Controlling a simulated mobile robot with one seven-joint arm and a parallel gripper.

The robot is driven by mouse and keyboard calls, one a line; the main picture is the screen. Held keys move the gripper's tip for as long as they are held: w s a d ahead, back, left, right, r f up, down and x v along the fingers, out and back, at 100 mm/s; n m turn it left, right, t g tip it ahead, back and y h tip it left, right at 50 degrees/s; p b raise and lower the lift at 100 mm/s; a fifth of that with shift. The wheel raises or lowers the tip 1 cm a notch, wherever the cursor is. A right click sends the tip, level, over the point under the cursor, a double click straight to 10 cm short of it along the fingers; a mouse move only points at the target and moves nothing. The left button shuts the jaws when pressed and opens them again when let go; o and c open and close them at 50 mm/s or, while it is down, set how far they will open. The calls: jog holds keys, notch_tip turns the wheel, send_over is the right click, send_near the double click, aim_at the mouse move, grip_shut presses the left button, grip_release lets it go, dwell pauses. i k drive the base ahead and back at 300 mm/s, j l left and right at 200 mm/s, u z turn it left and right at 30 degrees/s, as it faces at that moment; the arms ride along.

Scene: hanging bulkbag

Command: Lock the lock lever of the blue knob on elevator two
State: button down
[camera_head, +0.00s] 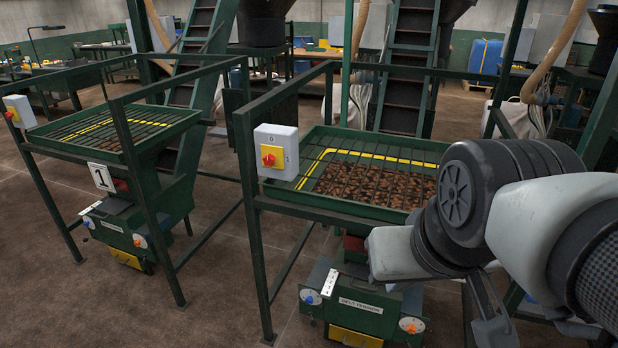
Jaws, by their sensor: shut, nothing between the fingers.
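The right-hand elevator has a green base with a blue knob (310,297) on a pale round plate at its left front. Its lock lever is too small to make out, so I cannot tell its position. An orange knob (411,325) sits at the right front of the same base. The left elevator carries a sign reading 1 (101,177); no number 2 sign shows on the right one. My gripper (490,318) is at the lower right, right of the base and apart from the blue knob. It is shut and empty, partly cut off by the frame's bottom edge.
A dark green frame post (258,260) stands just left of the blue knob. Above the base is a grated hopper (345,150) with brown material. A grey switch box (275,150) with a red knob is on the frame. Brown floor (225,290) is clear between the elevators.

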aim_at(313, 323)
jog(key=i+j+z, duration=0.65)
jog(key=i+j, duration=0.1)
jog(key=j, duration=0.1)
